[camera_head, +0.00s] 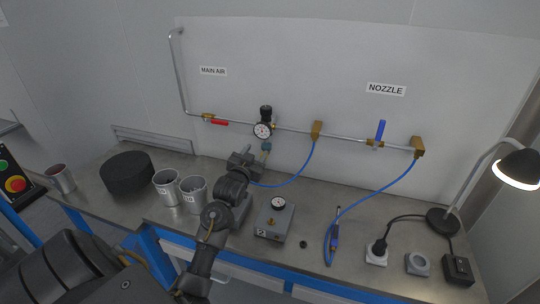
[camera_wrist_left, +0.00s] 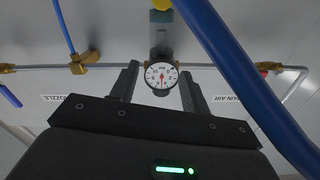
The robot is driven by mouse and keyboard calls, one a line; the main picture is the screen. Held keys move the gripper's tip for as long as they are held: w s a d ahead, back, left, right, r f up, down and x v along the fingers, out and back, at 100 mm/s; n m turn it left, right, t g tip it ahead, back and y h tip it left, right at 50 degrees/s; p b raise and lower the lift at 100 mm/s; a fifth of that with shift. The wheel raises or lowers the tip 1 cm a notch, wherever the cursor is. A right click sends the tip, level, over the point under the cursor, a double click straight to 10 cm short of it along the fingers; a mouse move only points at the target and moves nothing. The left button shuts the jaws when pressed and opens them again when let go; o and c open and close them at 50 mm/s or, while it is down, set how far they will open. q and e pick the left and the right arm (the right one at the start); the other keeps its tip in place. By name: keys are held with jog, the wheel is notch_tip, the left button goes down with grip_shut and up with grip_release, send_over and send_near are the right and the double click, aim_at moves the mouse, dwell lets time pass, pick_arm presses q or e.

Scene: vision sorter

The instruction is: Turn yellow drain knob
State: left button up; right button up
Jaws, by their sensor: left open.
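My left gripper (camera_head: 247,155) is open and empty, just below and left of the bowl. It also shows in the left wrist view (camera_wrist_left: 160,70). My right gripper is not in view.
A metal pipe with a red-handled valve (camera_head: 218,122) and a blue-handled valve (camera_head: 380,131) runs along the wall panel. A blue hose (camera_head: 295,177) loops close right of my gripper. Grey cups (camera_head: 193,192), a black disc (camera_head: 127,173) and a gauge box (camera_head: 274,219) stand on the bench.

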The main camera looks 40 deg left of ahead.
pick_arm(q)
notch_tip(320, 180, down, 7)
jog(key=p, duration=0.2)
jog(key=p+x, duration=0.1)
jog(key=x, duration=0.6)
jog(key=shift+p, duration=0.3)
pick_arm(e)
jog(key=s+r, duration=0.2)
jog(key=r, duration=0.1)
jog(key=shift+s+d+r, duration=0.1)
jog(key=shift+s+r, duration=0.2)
pick_arm(q)
jog(key=shift+a+f, duration=0.1)
jog(key=shift+f, duration=0.1)
jog(key=shift+c, duration=0.4)
jog(key=c, duration=0.9)
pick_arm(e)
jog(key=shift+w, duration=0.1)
